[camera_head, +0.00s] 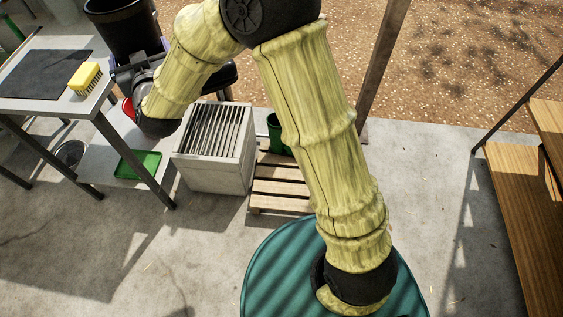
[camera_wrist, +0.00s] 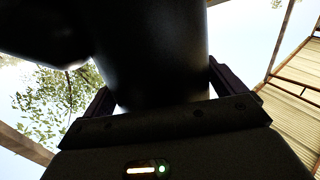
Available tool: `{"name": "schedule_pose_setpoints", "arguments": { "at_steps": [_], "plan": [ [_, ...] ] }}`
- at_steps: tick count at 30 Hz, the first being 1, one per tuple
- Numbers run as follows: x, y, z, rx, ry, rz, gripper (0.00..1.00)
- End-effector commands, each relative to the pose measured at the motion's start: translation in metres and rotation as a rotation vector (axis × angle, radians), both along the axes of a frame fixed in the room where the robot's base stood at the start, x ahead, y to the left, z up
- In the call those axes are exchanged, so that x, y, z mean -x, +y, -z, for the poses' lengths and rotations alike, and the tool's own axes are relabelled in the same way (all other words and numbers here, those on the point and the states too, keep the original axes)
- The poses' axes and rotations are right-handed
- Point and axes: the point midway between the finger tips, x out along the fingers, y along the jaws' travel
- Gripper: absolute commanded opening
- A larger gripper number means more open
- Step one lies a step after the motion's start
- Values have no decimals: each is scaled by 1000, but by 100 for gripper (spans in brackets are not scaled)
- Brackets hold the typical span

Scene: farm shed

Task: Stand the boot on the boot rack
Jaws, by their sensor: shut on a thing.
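My gripper (camera_head: 124,66) is shut on a large black boot (camera_head: 122,28), at the upper left of the head view above the far end of the table. The boot's round opening faces up there. In the wrist view the boot (camera_wrist: 150,60) is a dark shape between the two fingers, with a part reaching to the upper left; its outline is too dark to read fully. A low slatted wooden platform (camera_head: 277,197), which may be the boot rack, lies on the floor at centre. I cannot tell it for certain from the grey slatted box (camera_head: 213,174) beside it.
A table (camera_head: 110,88) at left bears a black mat (camera_head: 45,73) and a yellow brush (camera_head: 85,77). A green tray (camera_head: 138,164) is below it. A green container (camera_head: 275,137) is at the platform's back. Wooden shelving (camera_head: 524,222) stands at right. Front-left floor is clear.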

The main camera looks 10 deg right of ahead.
Motion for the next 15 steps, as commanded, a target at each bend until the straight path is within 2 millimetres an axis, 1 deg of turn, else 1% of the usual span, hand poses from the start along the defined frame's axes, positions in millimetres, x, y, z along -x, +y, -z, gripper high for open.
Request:
{"name": "schedule_pose_setpoints", "arguments": {
  "at_steps": [1,11,14,15],
  "plan": [
    [-1,0,-2,-2,-6,2,46],
    [-1,0,-2,-1,-5,2,46],
    [-2,-1,4,0,-4,5,46],
    [-3,-2,9,0,-4,8,46]
  ]
}}
